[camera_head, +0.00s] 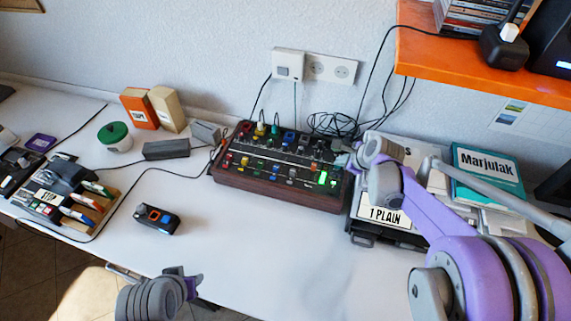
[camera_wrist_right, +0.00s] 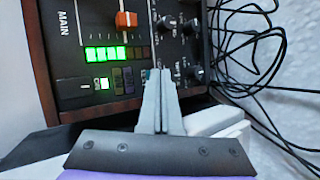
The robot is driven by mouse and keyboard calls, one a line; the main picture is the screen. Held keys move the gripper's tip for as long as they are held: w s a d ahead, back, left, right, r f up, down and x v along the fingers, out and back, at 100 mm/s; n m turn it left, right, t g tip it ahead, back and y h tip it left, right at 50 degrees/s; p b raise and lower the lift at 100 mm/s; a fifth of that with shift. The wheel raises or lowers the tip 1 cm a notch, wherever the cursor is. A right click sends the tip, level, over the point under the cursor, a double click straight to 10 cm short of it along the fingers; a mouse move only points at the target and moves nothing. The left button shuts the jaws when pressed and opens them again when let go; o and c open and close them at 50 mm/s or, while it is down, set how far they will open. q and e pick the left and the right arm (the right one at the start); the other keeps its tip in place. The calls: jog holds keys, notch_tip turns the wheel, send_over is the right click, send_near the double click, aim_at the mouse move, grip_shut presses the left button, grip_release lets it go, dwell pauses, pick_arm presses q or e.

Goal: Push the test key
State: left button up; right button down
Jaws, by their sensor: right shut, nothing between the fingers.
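A dark mixer panel with wooden sides (camera_head: 282,196) stands on the desk against the wall. Its right end fills the top of the right wrist view, with an orange slider (camera_wrist_right: 126,20), lit green keys (camera_wrist_right: 105,54) and black knobs. I cannot read which key is the test key. My right gripper (camera_head: 345,160) is at the panel's right end; its shut, empty fingers show in the right wrist view (camera_wrist_right: 158,76). Their tips cover a small teal spot near the panel's edge; whether they touch is unclear. My left gripper (camera_head: 195,282) is low at the desk's front edge, its fingers unclear.
A box labelled "1 PLAIN" (camera_head: 385,214) stands right of the panel, under my right arm. Loose black cables (camera_wrist_right: 260,50) lie beside the panel. A small dark device (camera_head: 157,219) sits front left. An orange shelf (camera_head: 480,72) overhangs at right. The desk's middle front is clear.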

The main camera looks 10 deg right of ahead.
jog(key=shift+r+p, duration=0.3)
jog(key=shift+r, duration=0.05)
jog(key=shift+w+r+p, duration=0.1)
jog(key=shift+r+p, duration=1.45)
jog(key=shift+r, duration=1)
notch_tip(320, 180, up, 4)
jog(key=p, duration=0.2)
send_over(339, 168)
jog(key=shift+w, duration=0.1)
jog(key=shift+d+f+b, duration=0.1)
jog(key=shift+b, duration=0.2)
notch_tip(339, 168, down, 9)
jog(key=b, duration=0.5)
jog(key=shift+b, duration=0.4)
dwell(1.3)
